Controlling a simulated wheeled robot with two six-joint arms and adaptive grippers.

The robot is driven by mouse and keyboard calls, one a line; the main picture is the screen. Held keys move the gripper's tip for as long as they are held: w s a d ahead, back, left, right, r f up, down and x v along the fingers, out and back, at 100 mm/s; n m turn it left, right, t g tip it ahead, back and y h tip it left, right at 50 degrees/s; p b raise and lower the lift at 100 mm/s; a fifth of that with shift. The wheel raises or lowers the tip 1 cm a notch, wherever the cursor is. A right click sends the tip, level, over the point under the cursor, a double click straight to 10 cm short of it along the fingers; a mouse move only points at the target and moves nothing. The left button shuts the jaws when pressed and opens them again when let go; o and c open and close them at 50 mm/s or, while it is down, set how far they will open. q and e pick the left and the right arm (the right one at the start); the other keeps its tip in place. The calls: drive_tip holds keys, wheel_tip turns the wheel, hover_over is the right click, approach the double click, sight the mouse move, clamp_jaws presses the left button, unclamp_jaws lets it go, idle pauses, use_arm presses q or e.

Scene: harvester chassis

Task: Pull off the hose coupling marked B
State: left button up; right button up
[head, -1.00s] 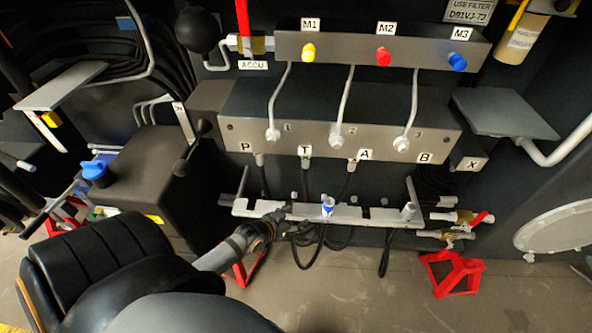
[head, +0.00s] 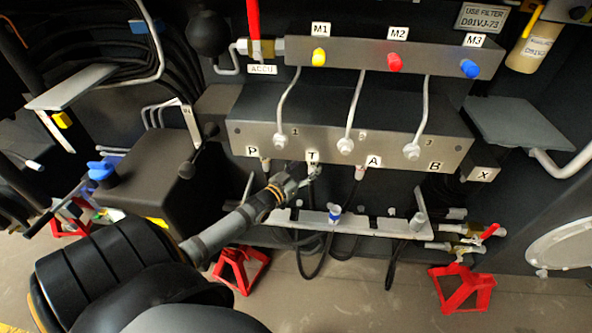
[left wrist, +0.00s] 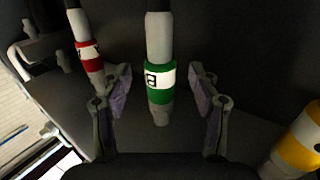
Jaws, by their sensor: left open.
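A grey hose coupling with a green and white band (left wrist: 160,90) stands in the middle of the left wrist view. The dark letter on its band looks like a B turned sideways. My left gripper (left wrist: 161,95) is open, with one finger on each side of the coupling and a gap at both sides. In the head view my left gripper (head: 304,178) is just under the T label (head: 312,157) of the manifold block (head: 345,148) and hides the coupling there. The B label (head: 434,167) is further right on the block. My right gripper is not in view.
In the left wrist view a red-banded coupling (left wrist: 89,56) stands close to the left finger, and a yellow-banded one (left wrist: 299,137) is at lower right. Below the block runs a grey rail (head: 385,223) with a blue-banded piece (head: 335,215). Black hoses hang below.

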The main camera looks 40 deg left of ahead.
sight(309, 165)
use_arm(q)
drive_tip(key=w+b, duration=0.2)
drive_tip(key=shift+w+f, duration=0.35)
drive_tip(key=shift+w+r, duration=0.1)
drive_tip(key=shift+w, duration=0.2)
drive_tip(key=shift+w+r, duration=0.2)
drive_tip(key=shift+c, duration=0.2)
clamp_jaws()
drive_tip(key=c, duration=0.6)
unclamp_jaws()
clamp_jaws()
